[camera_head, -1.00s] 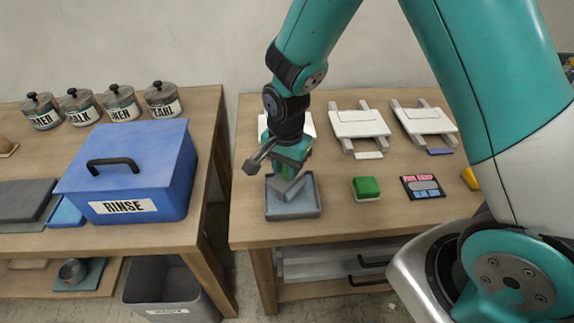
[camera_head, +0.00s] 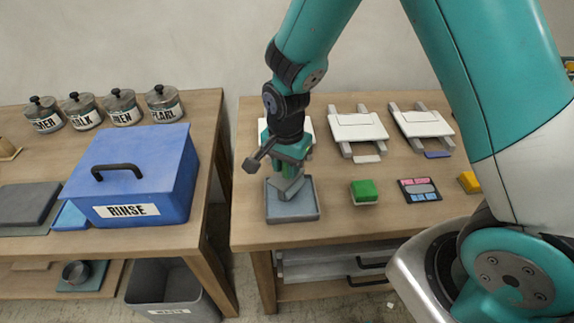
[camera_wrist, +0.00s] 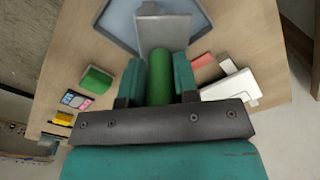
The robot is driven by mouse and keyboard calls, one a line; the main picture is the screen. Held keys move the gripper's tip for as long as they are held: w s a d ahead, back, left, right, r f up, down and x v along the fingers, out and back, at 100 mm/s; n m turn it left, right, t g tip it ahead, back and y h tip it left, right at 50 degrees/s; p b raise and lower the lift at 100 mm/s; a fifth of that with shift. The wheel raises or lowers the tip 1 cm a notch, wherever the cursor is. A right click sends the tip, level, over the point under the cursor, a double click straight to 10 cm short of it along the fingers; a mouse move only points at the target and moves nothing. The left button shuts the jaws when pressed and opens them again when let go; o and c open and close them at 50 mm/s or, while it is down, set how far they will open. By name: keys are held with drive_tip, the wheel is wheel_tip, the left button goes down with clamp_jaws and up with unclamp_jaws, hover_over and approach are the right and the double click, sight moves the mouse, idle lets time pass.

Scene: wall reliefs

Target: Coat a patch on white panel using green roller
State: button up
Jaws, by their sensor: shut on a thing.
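My gripper (camera_head: 291,172) is shut on the green handle of the roller (camera_wrist: 160,78), which points down between the fingers in the wrist view. The roller's grey head (camera_head: 290,188) is over the grey tray (camera_head: 306,213); I cannot tell whether it touches the tray floor. The tray also shows in the wrist view (camera_wrist: 121,18). Several white panels lie on the right table: one in the middle (camera_head: 358,126), one at the right (camera_head: 421,122), and one at the left, mostly hidden behind my gripper but visible in the wrist view (camera_wrist: 232,87).
A green block (camera_head: 364,191), a colour card (camera_head: 419,190) and a yellow block (camera_head: 469,181) lie right of the tray. A blue chip (camera_head: 438,155) and a red chip (camera_wrist: 201,61) lie by panels. The blue RINSE box (camera_head: 135,175) stands on the left table.

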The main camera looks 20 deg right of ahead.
drive_tip(key=shift+r+p, duration=1.7)
drive_tip(key=shift+r, duration=0.7)
